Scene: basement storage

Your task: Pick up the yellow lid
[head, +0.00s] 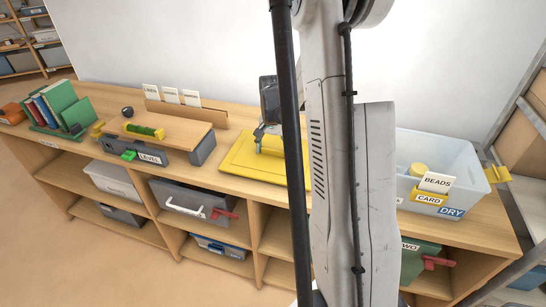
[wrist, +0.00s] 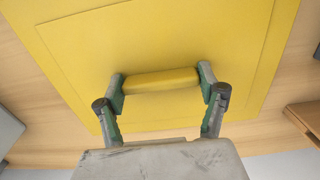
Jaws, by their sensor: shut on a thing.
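The yellow lid (head: 246,160) is a flat square panel with a raised bar handle. It lies on or just over the wooden shelf top, partly hidden behind my arm in the head view. In the wrist view the lid (wrist: 200,40) fills the upper part of the picture. Its handle (wrist: 160,80) sits between my two green-padded fingers. My gripper (wrist: 162,88) is shut on the handle, one finger at each end. In the head view my gripper (head: 264,137) is at the handle. I cannot tell whether the lid touches the wood.
To the right stands a clear bin (head: 440,157) with BEADS, CARD and DRY labels. To the left is a wooden board on grey supports with a LEVEL label (head: 150,158). Books (head: 55,105) stand at the far left. A wall is behind the shelf top (head: 225,150).

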